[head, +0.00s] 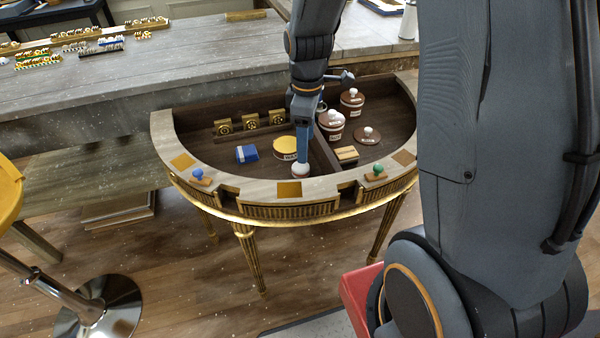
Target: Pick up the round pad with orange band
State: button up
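A round, low thing with a yellow-orange top and a dark-and-white label on its side (287,147) lies in the left compartment of the half-round console. It best fits the round pad, but its band is too small to make out. My gripper (301,158) points down just to its right, partly over its right edge in this view. A small whitish rounded thing (300,171) shows right at the gripper's tip; I cannot tell whether it is held or only behind or below. The fingers are too small to tell open from shut.
The console (215,186) has a raised rim and a dark divider (324,155). A blue box (247,154) lies left of the pad. Brown lidded jars (331,122) stand right of the divider. Stamps with blue (199,175) and green (377,170) knobs sit on the rim.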

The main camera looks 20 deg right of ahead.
aim_at(302, 166)
jog(key=w+f+n, duration=0.2)
jog(key=shift+w+f, duration=0.15)
jog(key=shift+w, duration=0.2)
jog(key=shift+w+f+n, duration=0.25)
jog(key=shift+n, duration=0.25)
jog(key=shift+f, duration=0.3)
jog(key=shift+s+a+f+p, duration=0.15)
jog(key=shift+f+p, duration=0.2)
jog(key=shift+f, duration=1.45)
jog(key=shift+s+d+f+p, duration=0.1)
jog(key=shift+f+p, duration=0.2)
jog(key=shift+f, duration=1.45)
jog(key=c, duration=1.1)
